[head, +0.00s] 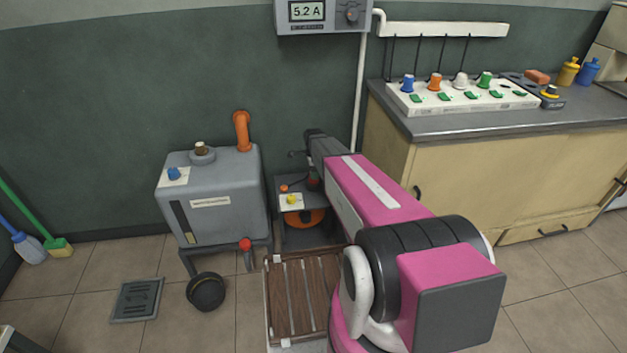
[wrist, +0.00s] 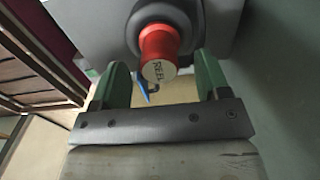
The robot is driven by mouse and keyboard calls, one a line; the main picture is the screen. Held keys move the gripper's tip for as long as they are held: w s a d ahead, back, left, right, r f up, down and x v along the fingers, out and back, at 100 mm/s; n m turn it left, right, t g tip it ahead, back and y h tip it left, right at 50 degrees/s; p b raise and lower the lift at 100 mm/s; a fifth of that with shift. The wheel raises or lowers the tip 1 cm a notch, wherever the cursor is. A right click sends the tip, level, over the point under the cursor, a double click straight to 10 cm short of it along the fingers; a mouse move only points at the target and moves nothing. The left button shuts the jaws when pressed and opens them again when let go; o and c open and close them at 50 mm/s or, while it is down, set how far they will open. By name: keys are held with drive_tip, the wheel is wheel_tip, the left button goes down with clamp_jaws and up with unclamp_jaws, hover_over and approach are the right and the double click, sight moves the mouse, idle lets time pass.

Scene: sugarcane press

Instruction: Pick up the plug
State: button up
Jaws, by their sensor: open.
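A red cylindrical plug (wrist: 158,45) with a pale end face marked "REEL" shows in the wrist view, set in a round grey collar on a grey body. My gripper (wrist: 161,66) is open, its two green fingers on either side of the plug's labelled end in the picture. Gaps show on both sides, and I cannot tell how deep the plug is between them. In the head view, a small reddish part (head: 313,183), possibly this plug, shows beside my pink arm. My arm hides most of the gripper there.
A grey unit with an orange reel (head: 304,217) stands by the wall, left of my arm. A grey tank (head: 222,215) stands farther left. A slatted wooden pallet (head: 304,290) lies in front. A cabinet (head: 480,175) bears a white socket strip (head: 465,97) with coloured plugs.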

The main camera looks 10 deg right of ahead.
wheel_tip(320, 180, down, 3)
drive_tip(key=shift+f, duration=0.15)
drive_tip(key=c, duration=1)
drive_tip(key=shift+c, duration=0.2)
